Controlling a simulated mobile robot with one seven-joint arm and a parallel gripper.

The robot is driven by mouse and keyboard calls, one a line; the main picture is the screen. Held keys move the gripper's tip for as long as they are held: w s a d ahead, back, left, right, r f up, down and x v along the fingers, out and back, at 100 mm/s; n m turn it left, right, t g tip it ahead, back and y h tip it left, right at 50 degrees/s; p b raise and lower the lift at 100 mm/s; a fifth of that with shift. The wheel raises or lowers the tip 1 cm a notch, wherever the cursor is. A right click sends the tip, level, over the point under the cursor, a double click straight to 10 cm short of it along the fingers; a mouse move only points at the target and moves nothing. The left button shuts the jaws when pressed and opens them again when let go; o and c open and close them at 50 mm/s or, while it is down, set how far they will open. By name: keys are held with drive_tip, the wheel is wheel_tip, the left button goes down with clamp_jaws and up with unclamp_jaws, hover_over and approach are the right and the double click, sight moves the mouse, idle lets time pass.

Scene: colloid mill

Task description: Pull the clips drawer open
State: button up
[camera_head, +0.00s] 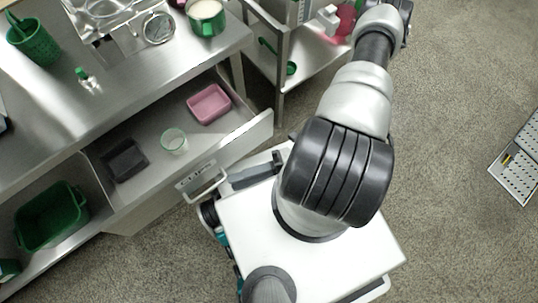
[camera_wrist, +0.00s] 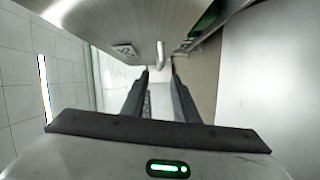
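A metal drawer (camera_head: 141,181) under the counter stands pulled out in the head view, its inside showing. In the drawer are a pink tray (camera_head: 209,103), a clear glass (camera_head: 173,141) and a dark tray (camera_head: 124,160). In the wrist view my gripper (camera_wrist: 159,74) has its two dark fingers apart with nothing held between them. A silver bar (camera_wrist: 160,52) shows just beyond the fingertips, near a label plate (camera_wrist: 125,51).
The counter (camera_head: 110,95) holds a green basket (camera_head: 34,43), a small green-capped bottle (camera_head: 85,76) and a green pot (camera_head: 206,20). A green bin (camera_head: 51,217) sits on the lower shelf. A metal rack (camera_head: 281,75) stands behind. Floor at right is mostly clear, with a perforated panel (camera_head: 519,172).

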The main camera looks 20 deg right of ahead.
drive_tip(key=s+d, duration=0.1)
drive_tip(key=d, duration=0.6)
drive_tip(key=shift+d+r, duration=0.35)
drive_tip(key=shift+d, duration=0.05)
drive_tip(key=shift+s, duration=0.1)
